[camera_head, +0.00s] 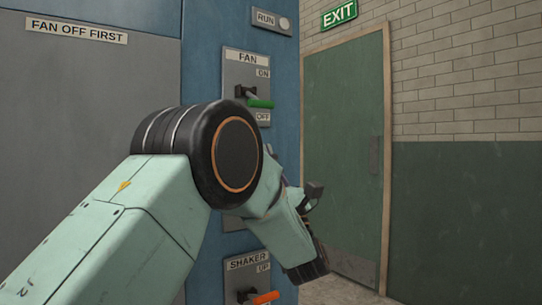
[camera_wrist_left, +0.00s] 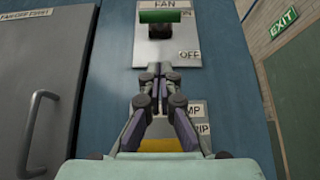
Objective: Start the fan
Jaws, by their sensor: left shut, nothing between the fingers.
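The fan switch plate (camera_head: 236,68) is on the blue panel, with ON above and OFF below. Its green lever handle (camera_head: 260,103) sticks out between the two labels, nearer OFF in the head view. In the left wrist view the green handle (camera_wrist_left: 163,16) is at the top, above the OFF label (camera_wrist_left: 188,55). My left gripper (camera_wrist_left: 154,70) is shut and empty, in front of the panel at the plate's lower edge, below and apart from the handle. In the head view my left arm mostly hides it. My right gripper is out of view.
An orange shaker handle (camera_head: 265,297) sits low on the panel. A pale RUN lamp (camera_head: 285,23) is above the fan plate. A grey door handle (camera_wrist_left: 38,130) projects at left; a green door (camera_head: 340,150) is at right.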

